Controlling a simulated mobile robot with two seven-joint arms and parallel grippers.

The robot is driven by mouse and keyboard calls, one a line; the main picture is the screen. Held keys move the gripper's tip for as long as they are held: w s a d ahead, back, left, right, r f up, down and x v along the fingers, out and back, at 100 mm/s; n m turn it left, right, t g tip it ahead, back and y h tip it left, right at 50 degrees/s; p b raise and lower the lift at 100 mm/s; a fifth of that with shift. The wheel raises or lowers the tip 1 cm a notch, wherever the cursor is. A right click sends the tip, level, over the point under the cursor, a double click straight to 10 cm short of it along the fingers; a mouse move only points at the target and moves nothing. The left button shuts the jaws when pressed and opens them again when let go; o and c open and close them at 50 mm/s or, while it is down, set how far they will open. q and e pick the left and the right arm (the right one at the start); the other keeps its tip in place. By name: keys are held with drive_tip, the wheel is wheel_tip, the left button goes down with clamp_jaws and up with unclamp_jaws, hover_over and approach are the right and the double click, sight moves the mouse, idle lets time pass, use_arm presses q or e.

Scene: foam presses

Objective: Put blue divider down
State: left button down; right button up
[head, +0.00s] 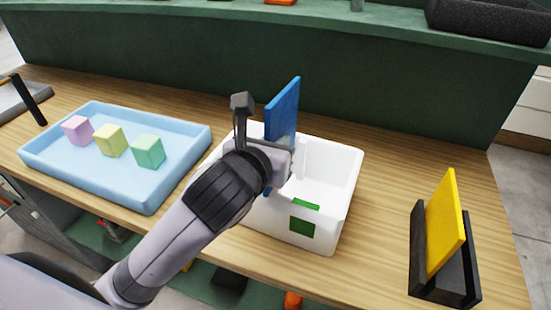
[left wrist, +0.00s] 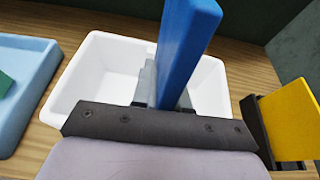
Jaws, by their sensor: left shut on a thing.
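The blue divider (head: 284,108) is a flat upright panel held over the white box in the head view. My left gripper (head: 278,158) is shut on it. In the left wrist view the blue divider (left wrist: 184,45) rises between the fingers, with the white box (left wrist: 90,76) around and below. The white box (head: 335,190) is open at the top, with a green patch on its front wall. Whether the divider's lower edge touches the box floor is hidden by my gripper and arm. My right gripper is in neither view.
A light blue tray (head: 150,193) with pink (head: 77,129), yellow (head: 110,140) and green (head: 148,151) foam cubes stands on the left. A yellow panel (head: 444,222) stands in a black holder (head: 416,245) on the right. Bare wooden table (head: 385,185) lies between box and holder.

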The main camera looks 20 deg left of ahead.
use_arm(q)
drive_tip(key=shift+g, duration=0.3)
wheel_tip(320, 180, down, 4)
drive_tip(key=shift+s+d+f, duration=0.1)
drive_tip(key=shift+f, duration=0.15)
drive_tip(key=c, duration=1.2)
unclamp_jaws()
drive_tip(key=shift+o, duration=0.4)
drive_tip(key=shift+r, duration=0.2)
drive_tip(key=shift+w+r, duration=0.1)
drive_tip(key=shift+w, duration=0.1)
